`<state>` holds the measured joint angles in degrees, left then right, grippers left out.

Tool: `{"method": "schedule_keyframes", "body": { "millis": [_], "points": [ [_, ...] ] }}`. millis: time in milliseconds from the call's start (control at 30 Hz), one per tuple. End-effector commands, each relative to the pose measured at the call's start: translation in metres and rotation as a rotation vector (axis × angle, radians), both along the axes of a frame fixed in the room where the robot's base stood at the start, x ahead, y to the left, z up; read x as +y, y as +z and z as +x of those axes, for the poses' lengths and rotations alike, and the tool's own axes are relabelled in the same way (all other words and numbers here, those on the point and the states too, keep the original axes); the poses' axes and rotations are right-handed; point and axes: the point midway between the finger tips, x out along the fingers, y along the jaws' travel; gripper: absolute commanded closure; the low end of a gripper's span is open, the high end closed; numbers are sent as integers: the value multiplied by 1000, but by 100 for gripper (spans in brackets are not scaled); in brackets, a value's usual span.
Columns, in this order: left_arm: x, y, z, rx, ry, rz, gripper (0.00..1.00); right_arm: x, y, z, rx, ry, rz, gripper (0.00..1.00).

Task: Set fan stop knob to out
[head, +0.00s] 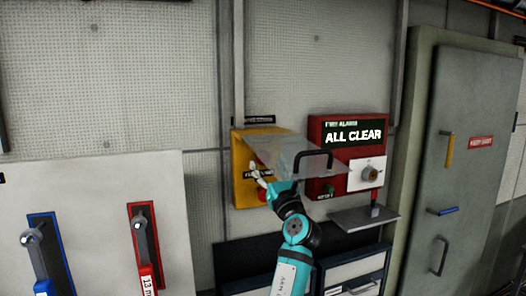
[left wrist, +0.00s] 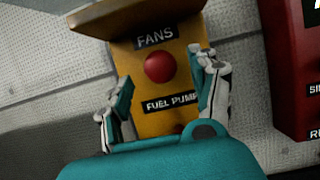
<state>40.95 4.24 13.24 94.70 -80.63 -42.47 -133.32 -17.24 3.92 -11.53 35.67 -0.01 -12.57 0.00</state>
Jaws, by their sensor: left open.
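The yellow stop box (head: 243,190) hangs on the wall, with its clear cover (head: 290,150) swung up and sticking out. In the left wrist view, the round red fan stop knob (left wrist: 159,67) sits under the FANS label and above the FUEL PUMP label. My left gripper (left wrist: 162,74) is open, with one finger on each side of the knob in that view; contact cannot be told. In the head view, the left gripper (head: 264,180) is in front of the box, below the cover. There, the fan knob cannot be made out. A lower red knob (head: 262,195) shows partly beside the gripper.
The red fire alarm box (head: 316,160), reading ALL CLEAR, is close on the right, with a small shelf (head: 365,218) below it. A white panel (head: 90,185) with blue and red levers is at the left. A grey cabinet (head: 420,150) stands far right.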

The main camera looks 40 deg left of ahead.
Motion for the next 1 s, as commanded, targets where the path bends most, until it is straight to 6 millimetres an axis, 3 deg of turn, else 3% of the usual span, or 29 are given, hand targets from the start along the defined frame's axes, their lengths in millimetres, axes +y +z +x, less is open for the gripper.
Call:
{"method": "schedule_keyframes", "body": {
  "millis": [100,300,633,1000],
  "points": [
    [18,11,9,1,1,-1,38,1,11,4,-7,2,1,60],
    [33,16,17,0,0,-1,38,-6,15,3,-4,4,-7,60],
    [36,16,19,0,0,-1,38,-12,15,0,1,2,-15,60],
    [35,16,19,0,-1,-1,85,-12,15,-1,4,1,-15,60]
  ]
}}
